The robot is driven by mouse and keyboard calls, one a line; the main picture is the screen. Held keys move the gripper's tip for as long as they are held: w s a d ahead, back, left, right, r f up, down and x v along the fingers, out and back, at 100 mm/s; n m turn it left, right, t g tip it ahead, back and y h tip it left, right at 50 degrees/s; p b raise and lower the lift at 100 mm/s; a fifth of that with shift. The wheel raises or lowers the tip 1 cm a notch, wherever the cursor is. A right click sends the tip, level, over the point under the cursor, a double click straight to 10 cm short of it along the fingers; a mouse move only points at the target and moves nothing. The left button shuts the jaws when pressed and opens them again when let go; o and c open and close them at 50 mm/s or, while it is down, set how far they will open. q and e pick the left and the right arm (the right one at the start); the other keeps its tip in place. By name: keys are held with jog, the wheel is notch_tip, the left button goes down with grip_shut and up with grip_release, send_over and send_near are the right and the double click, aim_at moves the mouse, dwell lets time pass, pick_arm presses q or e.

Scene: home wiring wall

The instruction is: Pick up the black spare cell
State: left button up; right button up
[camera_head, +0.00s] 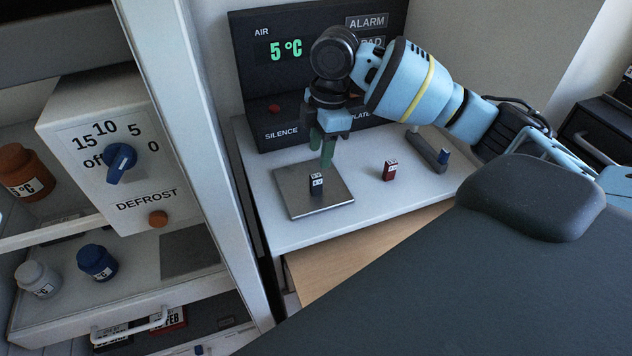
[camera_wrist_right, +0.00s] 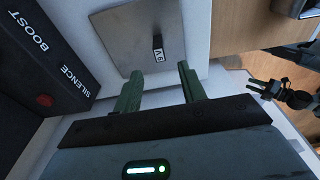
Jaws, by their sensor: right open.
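The black spare cell (camera_head: 316,184), a small upright block with a white label on top, stands on a square metal plate (camera_head: 305,203). It also shows in the right wrist view (camera_wrist_right: 157,48), on the same plate (camera_wrist_right: 125,22). My right gripper (camera_head: 326,152) points down just above and behind the cell. In the wrist view its two green fingers (camera_wrist_right: 159,78) are apart, with nothing between them and the cell beyond their tips. What looks like my left gripper (camera_wrist_right: 268,88) shows small and dark at the right of the wrist view; its jaw state is unclear.
A red cell (camera_head: 389,171) and a blue-topped piece by a dark bar (camera_head: 428,150) stand right on the white counter (camera_head: 375,212). The alarm panel (camera_head: 270,90) rises behind. Left is a cabinet with a defrost dial (camera_head: 121,162) and several jars.

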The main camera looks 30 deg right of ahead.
aim_at(316, 176)
jog(key=shift+w+a+f, duration=0.1)
jog(key=shift+a+f, duration=0.1)
jog(key=shift+f, duration=1.45)
jog(key=shift+a+f, duration=0.15)
jog(key=shift+f, duration=1.5)
grip_shut()
